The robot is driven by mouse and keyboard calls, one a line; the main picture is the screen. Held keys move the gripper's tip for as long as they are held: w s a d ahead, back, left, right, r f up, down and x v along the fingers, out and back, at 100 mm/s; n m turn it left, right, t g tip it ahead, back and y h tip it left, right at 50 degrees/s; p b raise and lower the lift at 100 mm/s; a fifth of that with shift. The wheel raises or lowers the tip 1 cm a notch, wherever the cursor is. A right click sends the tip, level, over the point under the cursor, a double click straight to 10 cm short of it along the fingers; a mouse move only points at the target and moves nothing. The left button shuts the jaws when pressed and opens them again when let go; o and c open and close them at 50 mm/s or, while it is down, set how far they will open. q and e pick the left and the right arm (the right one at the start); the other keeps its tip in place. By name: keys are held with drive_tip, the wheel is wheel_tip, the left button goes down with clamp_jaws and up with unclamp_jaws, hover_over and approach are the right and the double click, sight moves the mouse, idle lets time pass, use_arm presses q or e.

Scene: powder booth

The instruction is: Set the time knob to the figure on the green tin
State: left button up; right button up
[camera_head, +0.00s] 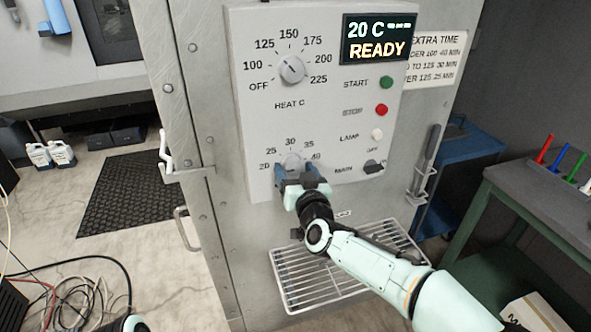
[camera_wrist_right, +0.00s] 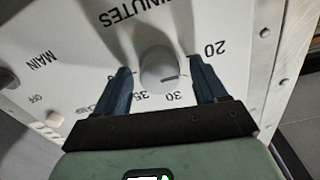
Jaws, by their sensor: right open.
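The time knob (camera_head: 292,161) is a small grey knob low on the oven's panel, with figures from 20 to 40 around it. My right gripper (camera_head: 301,175) is open in front of it, fingers on either side. The right wrist view, roughly upside down, shows the knob (camera_wrist_right: 159,68) between the open blue fingers (camera_wrist_right: 168,88), with gaps beside it. A dark mark on the knob points towards the 25–30 side; its exact setting is unclear. One finger hides the 25 there. No green tin is in view. My left gripper's fingers are not in view.
The heat knob (camera_head: 292,69) is above, beside green, red and white buttons. The display (camera_head: 378,39) reads 20 C READY. A wire shelf (camera_head: 320,285) lies below. A bench (camera_head: 545,200) with coloured markers stands right.

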drive_tip(key=c, duration=1.1)
drive_tip(key=shift+o, duration=0.2)
